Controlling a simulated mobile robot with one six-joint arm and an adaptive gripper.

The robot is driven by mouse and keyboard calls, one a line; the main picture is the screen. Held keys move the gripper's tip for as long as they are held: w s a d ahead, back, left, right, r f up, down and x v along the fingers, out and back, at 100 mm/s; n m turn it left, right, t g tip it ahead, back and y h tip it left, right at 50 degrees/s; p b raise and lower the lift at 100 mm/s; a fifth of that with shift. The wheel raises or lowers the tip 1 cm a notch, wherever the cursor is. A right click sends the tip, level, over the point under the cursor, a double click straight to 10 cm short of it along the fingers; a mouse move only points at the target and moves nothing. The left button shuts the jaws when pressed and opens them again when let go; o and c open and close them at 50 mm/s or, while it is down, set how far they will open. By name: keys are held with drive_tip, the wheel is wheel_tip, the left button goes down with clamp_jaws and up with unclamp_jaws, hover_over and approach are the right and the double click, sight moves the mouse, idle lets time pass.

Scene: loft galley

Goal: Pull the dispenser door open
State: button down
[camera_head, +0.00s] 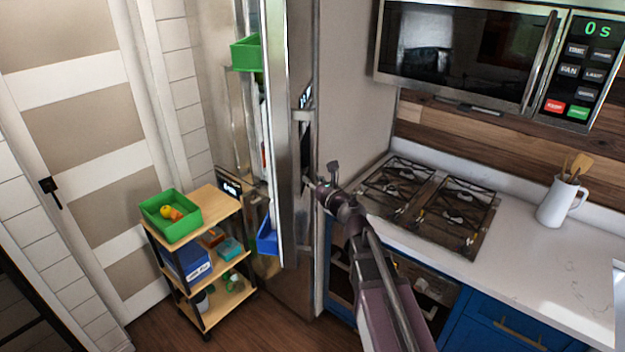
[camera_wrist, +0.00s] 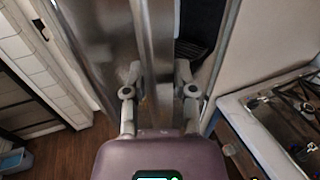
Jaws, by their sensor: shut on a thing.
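The dispenser door (camera_head: 277,130) is a tall steel fridge door, seen nearly edge-on in the head view. It stands open, with its inner side and shelf bins showing on the left. My gripper (camera_head: 318,184) is at the right side of this door, at about mid-height. In the wrist view, my gripper (camera_wrist: 159,72) has one finger on each side of a vertical steel bar (camera_wrist: 157,40), which looks like the door handle, and is shut on it. The exact finger contact is partly hidden in the head view.
A small wooden cart (camera_head: 215,208) with a green tray (camera_head: 158,226) stands left of the door, close to it. A green bin (camera_head: 243,54) and a blue bin (camera_head: 267,238) sit at the door's inner side. The gas hob (camera_head: 430,200) and counter lie right.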

drive_tip(key=shift+s+d, duration=0.1)
drive_tip(key=shift+d, duration=0.1)
idle(0.3)
drive_tip(key=c, duration=0.7)
unclamp_jaws()
drive_tip(key=o, duration=0.3)
drive_tip(key=shift+s+r, duration=0.15)
drive_tip(key=v, duration=0.7)
drive_tip(key=shift+d, duration=0.2)
